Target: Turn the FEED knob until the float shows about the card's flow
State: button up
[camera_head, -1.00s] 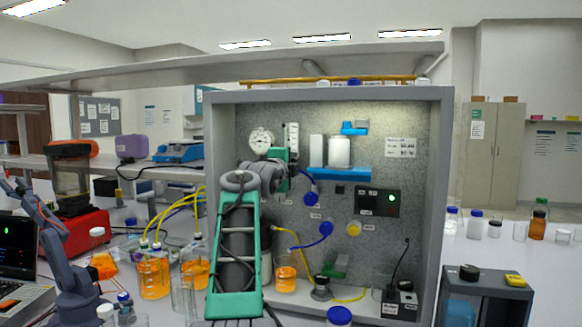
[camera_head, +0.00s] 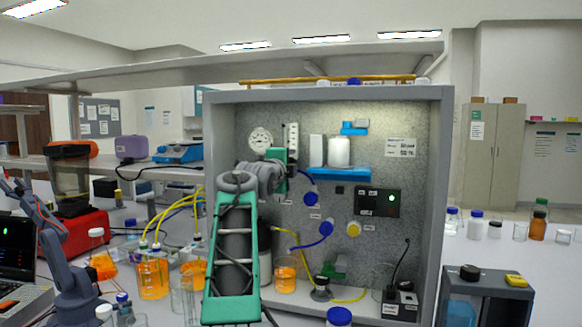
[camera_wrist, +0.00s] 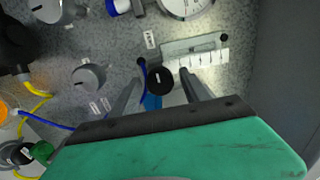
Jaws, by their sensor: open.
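My gripper (camera_wrist: 162,78) is open in the wrist view, with its two fingers pointing at the panel on either side of a round black knob (camera_wrist: 160,81). I cannot tell whether the fingers touch it. The knob is by one end of a flow meter with a white scale (camera_wrist: 195,58); its label and float are too small to read. The flow meter shows in the head view (camera_head: 293,136), just above my gripper (camera_head: 281,165), which hides the knob there. The white card (camera_head: 400,147) hangs at upper right on the panel, its figures unreadable.
A dial gauge (camera_head: 261,139) sits beside the flow meter. Grey knobs (camera_wrist: 88,77) and blue tubing (camera_head: 312,188) are close to my gripper. A blue shelf (camera_head: 345,174) holds white containers on the right. Beakers of orange liquid (camera_head: 152,279) stand at left.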

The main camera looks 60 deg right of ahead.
jog(key=s+a+b, duration=0.1)
jog(key=a, duration=0.5)
jog(key=shift+a+b, duration=0.35)
jog(key=shift+b, duration=0.05)
